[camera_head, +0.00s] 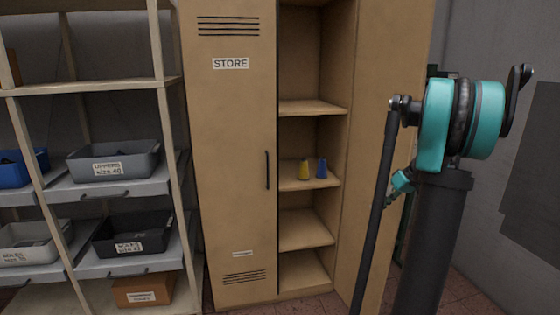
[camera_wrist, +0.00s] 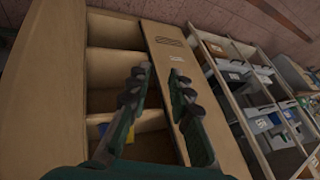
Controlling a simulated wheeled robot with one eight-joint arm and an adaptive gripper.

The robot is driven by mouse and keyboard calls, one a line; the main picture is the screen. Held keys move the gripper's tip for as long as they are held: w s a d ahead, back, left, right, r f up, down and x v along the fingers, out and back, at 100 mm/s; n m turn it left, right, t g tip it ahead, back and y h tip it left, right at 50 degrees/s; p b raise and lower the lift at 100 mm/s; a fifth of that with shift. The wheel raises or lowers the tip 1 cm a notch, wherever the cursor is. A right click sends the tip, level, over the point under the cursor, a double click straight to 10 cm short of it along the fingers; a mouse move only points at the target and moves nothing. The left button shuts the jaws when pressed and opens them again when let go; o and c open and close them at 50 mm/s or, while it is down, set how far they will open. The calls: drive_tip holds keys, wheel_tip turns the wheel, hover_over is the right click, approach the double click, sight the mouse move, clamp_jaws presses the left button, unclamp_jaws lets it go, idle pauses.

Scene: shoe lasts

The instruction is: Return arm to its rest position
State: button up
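My gripper (camera_wrist: 158,80) shows in the wrist view with its two dark green fingers apart and nothing seen between them. It points toward the tan locker, which appears tilted there. In the head view, my arm's teal joint and dark links stand at the right, in front of the locker's right side; I cannot make out the fingers there. A yellow shoe last (camera_head: 304,170) and a blue shoe last (camera_head: 322,168) stand side by side on a middle shelf of the locker. A bit of blue (camera_wrist: 103,130) shows beside my left finger in the wrist view.
The locker's left door (camera_head: 228,140), marked STORE, is shut; its right door (camera_head: 350,220) stands open. A rack (camera_head: 90,86) at the left holds a grey bin (camera_head: 113,160), a black bin (camera_head: 132,235), a blue bin (camera_head: 12,172) and others. A grey wall (camera_head: 500,45) is at the right.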

drive_tip(key=s+a+f+m+h, duration=0.25)
drive_tip(key=s+a+f, duration=0.25)
drive_tip(key=s+a, duration=0.7)
drive_tip(key=s+a+f+h, duration=0.1)
drive_tip(key=s+f, duration=0.1)
drive_tip(key=s, duration=0.3)
drive_tip(key=s+a+f+m+h, duration=0.1)
drive_tip(key=s+a+f, duration=0.1)
drive_tip(key=s, duration=0.3)
drive_tip(key=s+a+f+t+h, duration=0.1)
drive_tip(key=s+a+f, duration=0.1)
drive_tip(key=s+f, duration=0.2)
drive_tip(key=shift+s, duration=1)
drive_tip(key=shift+m, duration=0.25)
